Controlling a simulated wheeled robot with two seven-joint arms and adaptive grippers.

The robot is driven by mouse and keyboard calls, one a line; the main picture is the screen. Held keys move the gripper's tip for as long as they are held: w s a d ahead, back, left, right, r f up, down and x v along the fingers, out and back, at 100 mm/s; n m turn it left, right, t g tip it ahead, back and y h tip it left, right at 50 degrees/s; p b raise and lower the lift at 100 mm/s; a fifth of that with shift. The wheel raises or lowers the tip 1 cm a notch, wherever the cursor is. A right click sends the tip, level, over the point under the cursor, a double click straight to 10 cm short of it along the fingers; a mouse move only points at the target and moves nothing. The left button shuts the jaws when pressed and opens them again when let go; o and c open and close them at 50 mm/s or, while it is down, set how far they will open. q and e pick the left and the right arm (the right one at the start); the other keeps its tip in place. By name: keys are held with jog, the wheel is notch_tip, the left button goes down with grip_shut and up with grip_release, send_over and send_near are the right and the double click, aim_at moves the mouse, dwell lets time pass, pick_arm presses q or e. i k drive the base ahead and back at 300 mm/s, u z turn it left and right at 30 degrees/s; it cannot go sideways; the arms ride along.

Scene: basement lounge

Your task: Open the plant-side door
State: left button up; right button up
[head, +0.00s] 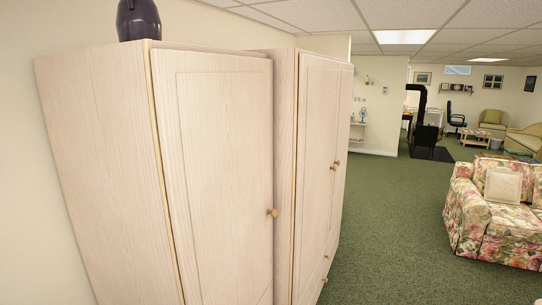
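A tall pale wood wardrobe (98,170) stands close in front of me on the left. Its near door (225,145) has a raised panel and a small brass knob (272,212) at its right edge. This door looks closed or nearly so; I cannot tell if it is slightly ajar. Farther along is another section with doors (316,150) that look closed, with small brass knobs (335,166) about mid-height. No plant shows clearly in this view, so I cannot tell which door is on the plant side. Neither of my grippers is in view.
A dark vase (138,20) stands on top of the wardrobe. Green carpet (385,225) is clear to the right of the wardrobe. A floral sofa (492,218) with a cushion stands at the right. A black stove (424,135) and armchairs are far back.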

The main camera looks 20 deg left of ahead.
aim_at(317, 76)
jog(key=u, duration=0.15)
jog(key=i, duration=1)
jog(key=z, duration=0.6)
jog(key=i, duration=1.4)
jog(key=u, duration=0.2)
